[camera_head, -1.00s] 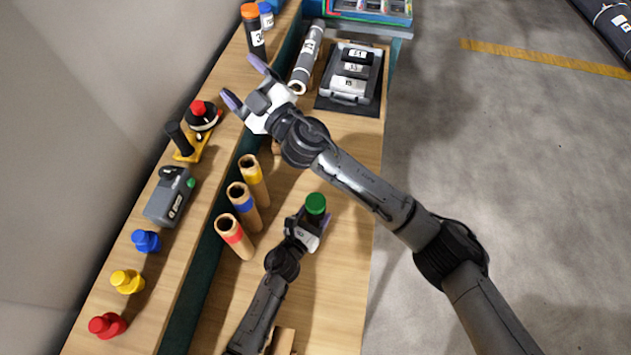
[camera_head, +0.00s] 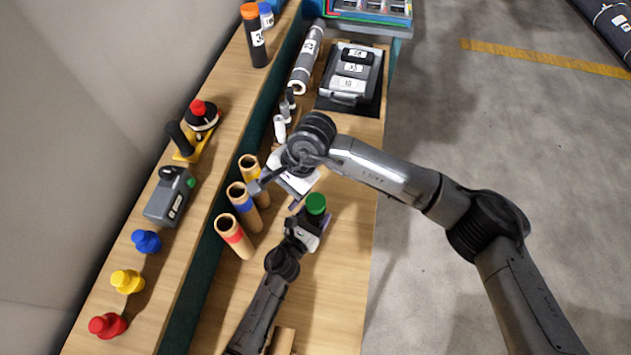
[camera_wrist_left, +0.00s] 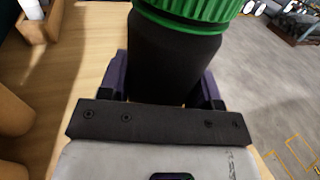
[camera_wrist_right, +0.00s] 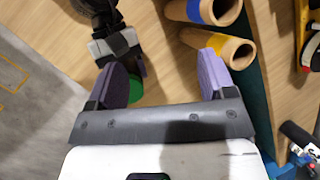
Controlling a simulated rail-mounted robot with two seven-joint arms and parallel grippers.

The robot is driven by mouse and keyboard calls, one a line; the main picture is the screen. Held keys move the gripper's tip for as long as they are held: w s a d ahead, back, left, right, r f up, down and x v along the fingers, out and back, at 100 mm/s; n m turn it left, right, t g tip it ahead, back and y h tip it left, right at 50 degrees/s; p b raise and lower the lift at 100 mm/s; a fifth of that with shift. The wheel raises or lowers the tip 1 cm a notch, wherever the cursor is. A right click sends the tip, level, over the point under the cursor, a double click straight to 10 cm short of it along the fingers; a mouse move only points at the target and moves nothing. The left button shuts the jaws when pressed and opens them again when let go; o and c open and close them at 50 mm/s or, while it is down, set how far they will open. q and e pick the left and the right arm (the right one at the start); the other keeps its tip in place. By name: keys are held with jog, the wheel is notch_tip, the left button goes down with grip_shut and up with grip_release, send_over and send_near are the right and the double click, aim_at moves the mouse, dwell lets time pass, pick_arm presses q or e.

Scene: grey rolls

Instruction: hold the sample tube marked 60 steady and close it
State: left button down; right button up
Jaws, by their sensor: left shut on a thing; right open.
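A dark tube with a green cap (camera_head: 316,204) stands upright over the bench. In the left wrist view the green cap (camera_wrist_left: 190,12) sits on top of the black tube body (camera_wrist_left: 170,65); how tightly, I cannot tell. No number shows on it. My left gripper (camera_head: 311,228) is shut around the tube body below the cap. My right gripper (camera_head: 275,196) is open and empty, above and to the left of the cap. In the right wrist view the cap (camera_wrist_right: 136,90) is partly hidden behind the left-hand purple finger.
Cardboard tubes with red (camera_head: 234,236), blue (camera_head: 243,207) and yellow bands stand just left of my grippers. A raised shelf (camera_head: 185,255) runs along the left with knobs and a grey device (camera_head: 168,197). A tray (camera_head: 350,75) lies at the back.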

aim_at(315, 201)
jog(key=d+n+h, duration=0.1)
jog(key=d, duration=0.1)
jog(key=w+d+f+n+t+h, duration=0.1)
jog(key=d+n+h, duration=0.1)
jog(key=d, duration=0.1)
jog(key=w+d+n+h, duration=0.1)
jog(key=d+h, duration=0.1)
jog(key=shift+d+f+n, duration=0.2)
jog(key=shift+f+n, duration=0.05)
jog(key=shift+n, duration=0.15)
jog(key=shift+f, duration=0.1)
jog(key=shift+f, duration=3.9)
jog(key=shift+c, duration=0.4)
